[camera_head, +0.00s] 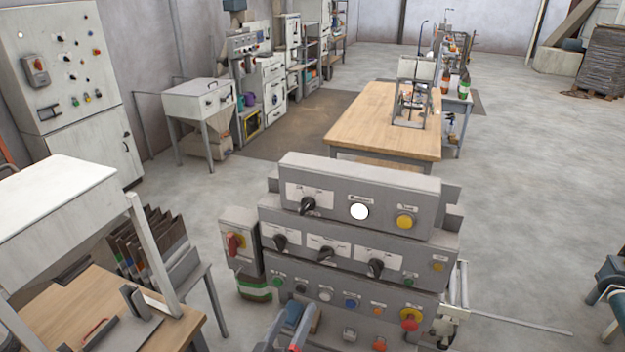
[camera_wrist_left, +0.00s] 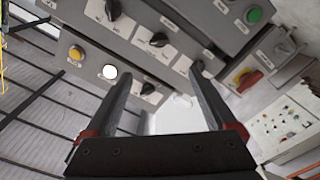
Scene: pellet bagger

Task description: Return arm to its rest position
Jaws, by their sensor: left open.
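My left gripper (camera_head: 292,328) is at the bottom middle of the head view, in front of the lower part of a grey control panel (camera_head: 350,249). In the left wrist view, the left gripper (camera_wrist_left: 158,72) has its two dark fingers spread apart with nothing between them. The panel (camera_wrist_left: 150,58) appears tilted beyond the fingers, with black selector knobs, a lit white lamp (camera_wrist_left: 110,72) and a yellow button (camera_wrist_left: 76,52). I cannot tell whether a fingertip touches the panel. My right gripper is not in view.
A red-and-yellow switch box (camera_head: 240,243) is on the panel's left side. A workbench (camera_head: 60,305) with a white-topped frame stands at the left. A wooden table (camera_head: 370,118) is behind the panel. The floor at the right is mostly clear.

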